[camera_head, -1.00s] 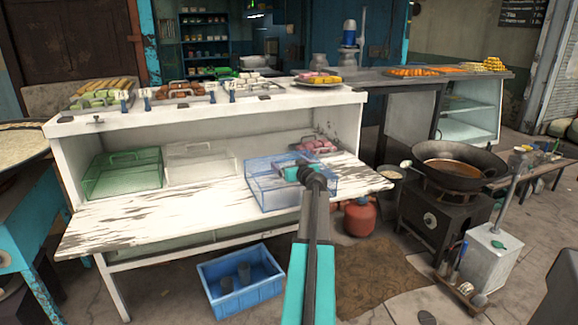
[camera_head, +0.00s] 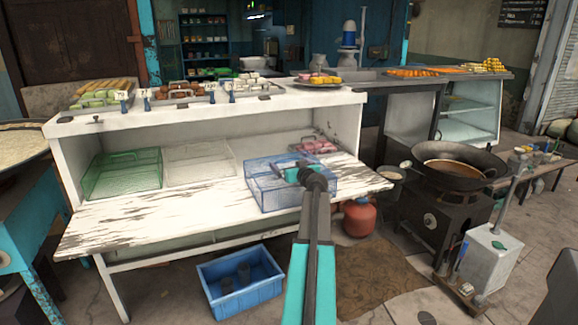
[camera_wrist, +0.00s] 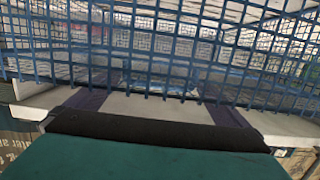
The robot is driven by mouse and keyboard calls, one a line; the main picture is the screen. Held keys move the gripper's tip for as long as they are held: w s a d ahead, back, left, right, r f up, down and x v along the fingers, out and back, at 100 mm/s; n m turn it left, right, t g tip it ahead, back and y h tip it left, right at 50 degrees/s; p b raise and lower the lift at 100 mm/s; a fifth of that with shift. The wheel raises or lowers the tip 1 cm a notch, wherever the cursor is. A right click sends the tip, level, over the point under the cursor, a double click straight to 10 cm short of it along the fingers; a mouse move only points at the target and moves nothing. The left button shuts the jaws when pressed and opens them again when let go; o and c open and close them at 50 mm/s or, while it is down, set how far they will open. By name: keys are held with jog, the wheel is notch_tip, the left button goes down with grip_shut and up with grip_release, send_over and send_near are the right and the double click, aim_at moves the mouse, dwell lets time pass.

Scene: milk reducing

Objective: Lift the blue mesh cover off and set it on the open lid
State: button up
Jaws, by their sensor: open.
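The blue mesh cover (camera_head: 268,188) sits on the right part of the open white lid (camera_head: 150,217), in front of the cabinet opening. In the wrist view its blue mesh (camera_wrist: 160,75) fills the upper part of the picture, close to the camera. My gripper (camera_head: 298,175) is at the cover's right side, near its top, and is open. The fingers partly overlap the cover in the head view, and I cannot tell whether they touch it. Sweets on a tray (camera_head: 318,146) lie uncovered inside the cabinet, behind the cover.
A green mesh cover (camera_head: 122,175) and a white mesh cover (camera_head: 198,163) stand inside the cabinet to the left. The left part of the lid is bare. A blue crate (camera_head: 240,283) is on the ground below. A red gas cylinder (camera_head: 360,218) and a wok (camera_head: 452,165) are to the right.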

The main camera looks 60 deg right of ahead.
jog(key=b+v, duration=0.1)
jog(key=v, duration=1.2)
jog(key=shift+s, duration=0.15)
dwell(0.6)
